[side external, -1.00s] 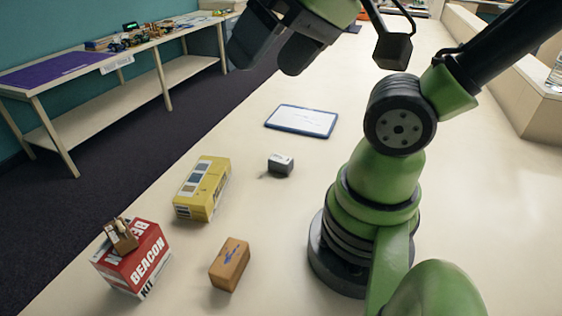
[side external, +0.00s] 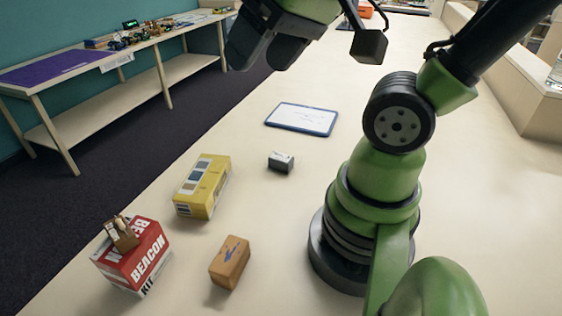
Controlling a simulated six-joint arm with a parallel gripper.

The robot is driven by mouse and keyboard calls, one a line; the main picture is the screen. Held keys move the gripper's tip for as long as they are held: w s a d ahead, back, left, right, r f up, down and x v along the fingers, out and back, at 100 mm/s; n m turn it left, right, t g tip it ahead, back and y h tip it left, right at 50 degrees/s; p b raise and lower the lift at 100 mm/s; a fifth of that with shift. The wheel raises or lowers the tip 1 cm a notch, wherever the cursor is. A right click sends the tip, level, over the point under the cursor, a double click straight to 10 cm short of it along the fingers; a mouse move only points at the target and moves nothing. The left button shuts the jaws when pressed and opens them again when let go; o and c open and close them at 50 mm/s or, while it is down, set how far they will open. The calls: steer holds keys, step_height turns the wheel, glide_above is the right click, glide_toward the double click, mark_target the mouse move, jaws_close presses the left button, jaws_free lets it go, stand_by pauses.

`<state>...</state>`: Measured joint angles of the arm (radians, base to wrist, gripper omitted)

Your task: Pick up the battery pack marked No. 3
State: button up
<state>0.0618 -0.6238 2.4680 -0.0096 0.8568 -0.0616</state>
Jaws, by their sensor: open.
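No number 3 can be read on anything, so I cannot tell for sure which thing is the battery pack. A small dark grey block with a pale top (side external: 281,162) lies mid-table. An orange-brown block with a blue mark (side external: 230,263) lies nearer the camera. My gripper (side external: 268,50) is at the top of the side external view, above the table and beyond the blocks. Its two dark fingers are apart, with nothing seen between them. The fingers touch none of these blocks.
A yellow box (side external: 203,187) and a red and white Beacon Kit box (side external: 135,262) stand at left; a small brown item (side external: 121,233) sits on the kit. A blue-rimmed white board (side external: 302,118) lies behind the grey block. Table between the blocks is clear.

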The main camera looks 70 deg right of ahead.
steer(key=w+d+f+g+h, duration=0.1)
steer(key=w+d+f+g, duration=0.2)
steer(key=w+d+f, duration=0.3)
steer(key=n+g, duration=0.3)
steer(key=g, duration=0.1)
glide_toward(281, 157)
steer(key=shift+s+a+f, duration=0.1)
steer(key=shift+s+a, duration=0.15)
step_height(281, 157, down, 4)
steer(key=shift+f, duration=0.1)
steer(key=shift+w+d+f, duration=0.1)
steer(key=shift+f, duration=1.4)
steer(key=shift+d+f, duration=0.1)
steer(key=shift+f, duration=1.4)
steer(key=c, duration=1)
steer(key=shift+r, duration=0.1)
steer(key=shift+c, duration=0.2)
